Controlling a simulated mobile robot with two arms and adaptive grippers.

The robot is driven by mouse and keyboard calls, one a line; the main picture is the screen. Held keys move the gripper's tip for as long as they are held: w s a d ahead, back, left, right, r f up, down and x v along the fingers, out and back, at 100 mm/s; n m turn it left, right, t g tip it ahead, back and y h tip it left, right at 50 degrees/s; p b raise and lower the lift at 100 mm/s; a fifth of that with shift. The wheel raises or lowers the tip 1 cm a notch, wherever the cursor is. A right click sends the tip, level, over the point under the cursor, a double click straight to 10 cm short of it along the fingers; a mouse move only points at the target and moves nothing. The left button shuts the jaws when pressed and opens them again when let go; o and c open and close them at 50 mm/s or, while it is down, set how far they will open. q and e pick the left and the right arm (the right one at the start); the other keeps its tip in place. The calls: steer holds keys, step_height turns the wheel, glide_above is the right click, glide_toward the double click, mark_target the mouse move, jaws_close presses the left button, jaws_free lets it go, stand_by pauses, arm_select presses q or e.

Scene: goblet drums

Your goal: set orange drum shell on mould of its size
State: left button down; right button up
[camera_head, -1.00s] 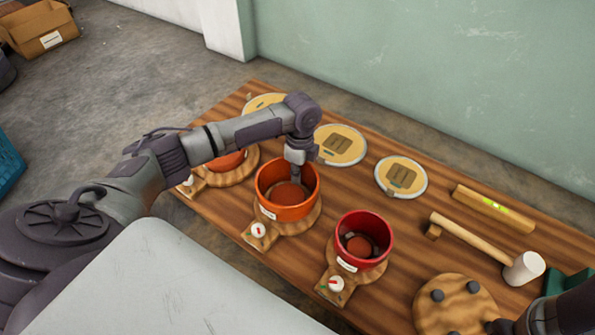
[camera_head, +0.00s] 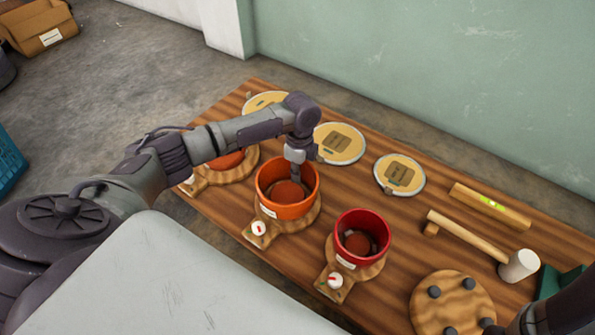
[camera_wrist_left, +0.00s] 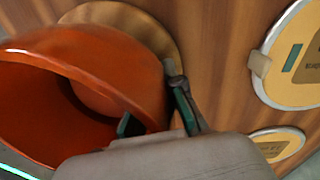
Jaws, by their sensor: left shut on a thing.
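The orange drum shell (camera_head: 285,212) is an open-topped cup over a round wooden mould (camera_head: 312,224) with a handle and dial, at the middle of the table. It also shows large and tilted in the left wrist view (camera_wrist_left: 110,60). I cannot tell whether it rests fully on the mould. My left gripper (camera_head: 296,178) is shut on the shell's far wall, one finger inside and one outside; the fingers also show in the wrist view (camera_wrist_left: 155,112). My right gripper (camera_head: 497,327) is only partly in view at the bottom right, and its jaws cannot be made out.
A red shell (camera_head: 352,252) stands on the mould to the right. Another mould (camera_head: 232,172) with an orange-red centre is at left, partly behind my arm. Round drumheads (camera_head: 400,175) lie along the back. A mallet (camera_head: 519,264), a level (camera_head: 492,205) and a pegged disc (camera_head: 453,305) lie at right.

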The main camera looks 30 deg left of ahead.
arm_select(q)
steer(key=shift+s+f, duration=0.3)
steer(key=shift+f, duration=0.05)
steer(key=shift+f+p, duration=0.15)
steer(key=shift+p, duration=0.15)
steer(key=c, duration=1.2)
jaws_free()
steer(key=shift+w, duration=0.1)
steer(key=shift+r, duration=0.35)
step_height(320, 180, up, 11)
steer(key=w, duration=0.1)
steer(key=shift+r, duration=0.2)
steer(key=shift+w, duration=0.1)
